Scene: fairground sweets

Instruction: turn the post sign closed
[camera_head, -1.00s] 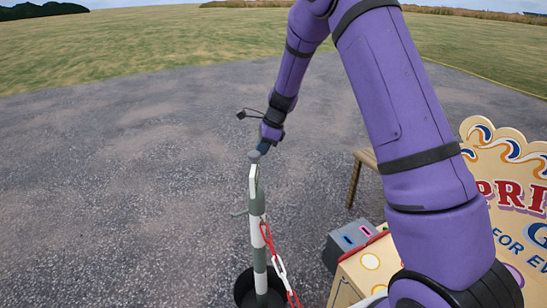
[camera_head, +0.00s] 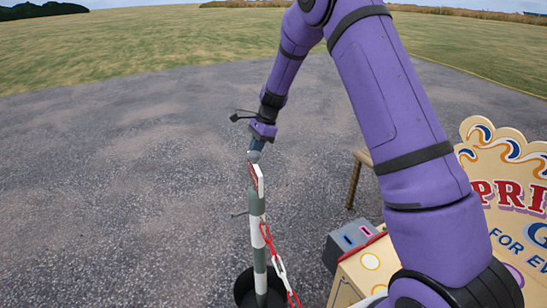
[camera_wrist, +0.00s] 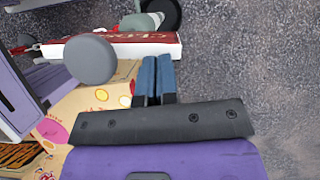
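The post sign (camera_head: 260,178) is a thin white-edged board at the top of a grey and white striped post (camera_head: 258,235). In the head view it is seen steeply from the side, with a red face towards the left. In the wrist view the sign (camera_wrist: 150,39) shows its pale edge and part of a red face with white lettering, cut short by the angle. The post's round grey cap (camera_wrist: 90,59) is beside it. My gripper (camera_head: 256,146) is at the sign's top; its two blue fingers (camera_wrist: 155,77) are together beside the board, with nothing visible between them.
A red and white chain (camera_head: 272,248) hangs from the post, which stands in a dark round base (camera_head: 246,290). A prize stall board (camera_head: 510,195) and a grey box (camera_head: 350,240) are on the right. Open tarmac lies on the left.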

